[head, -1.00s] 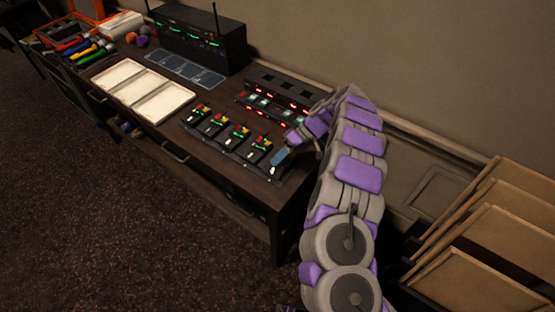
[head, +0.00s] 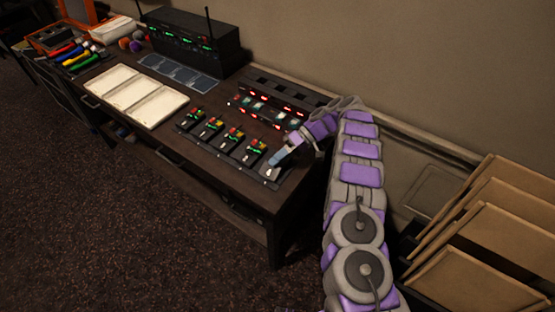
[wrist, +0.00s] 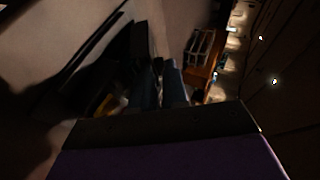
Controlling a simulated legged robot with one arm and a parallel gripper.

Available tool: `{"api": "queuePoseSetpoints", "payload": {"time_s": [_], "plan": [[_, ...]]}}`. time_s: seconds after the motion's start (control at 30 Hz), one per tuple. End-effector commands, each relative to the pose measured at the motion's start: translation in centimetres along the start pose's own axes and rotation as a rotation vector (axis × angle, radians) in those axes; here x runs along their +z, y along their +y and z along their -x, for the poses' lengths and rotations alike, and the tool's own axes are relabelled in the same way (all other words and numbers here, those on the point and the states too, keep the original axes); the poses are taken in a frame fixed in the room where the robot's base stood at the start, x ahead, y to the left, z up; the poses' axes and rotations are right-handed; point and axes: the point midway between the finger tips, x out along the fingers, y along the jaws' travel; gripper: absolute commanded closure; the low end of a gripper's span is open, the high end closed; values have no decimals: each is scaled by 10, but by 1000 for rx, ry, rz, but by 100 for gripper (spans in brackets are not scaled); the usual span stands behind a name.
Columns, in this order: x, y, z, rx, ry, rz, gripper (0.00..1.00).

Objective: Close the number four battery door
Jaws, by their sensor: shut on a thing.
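A row of small dark packs with green lights and red and yellow tops stands in a black tray (head: 222,150) on the desk. The rightmost lit pack (head: 253,149) is beside my gripper (head: 277,160). My gripper points down at the tray's right end, its bluish fingers close together. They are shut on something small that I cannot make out. A small pale piece (head: 270,173) shows just below the fingertips. No battery door can be told apart at this size. In the dark wrist view, my fingers (wrist: 160,88) also look close together, with a yellow patch to their left.
A panel with red lights (head: 265,107) lies behind the packs. Three pale trays (head: 133,93) lie to their left, with a black antenna unit (head: 190,45) at the back. Brown boards (head: 480,235) stand at the right. The floor in front is clear.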

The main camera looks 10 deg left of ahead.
Motion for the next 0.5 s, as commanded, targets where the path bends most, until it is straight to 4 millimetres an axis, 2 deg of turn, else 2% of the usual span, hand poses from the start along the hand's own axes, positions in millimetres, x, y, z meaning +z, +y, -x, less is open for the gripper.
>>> {"api": "queuePoseSetpoints", "payload": {"time_s": [0.27, 0.3, 0.5], "plan": [[0, 0, 0, 1, 1, 1, 100], [-1, 0, 0, 2, 1, 1, 84], [0, 0, 0, 1, 0, 1, 65]]}}
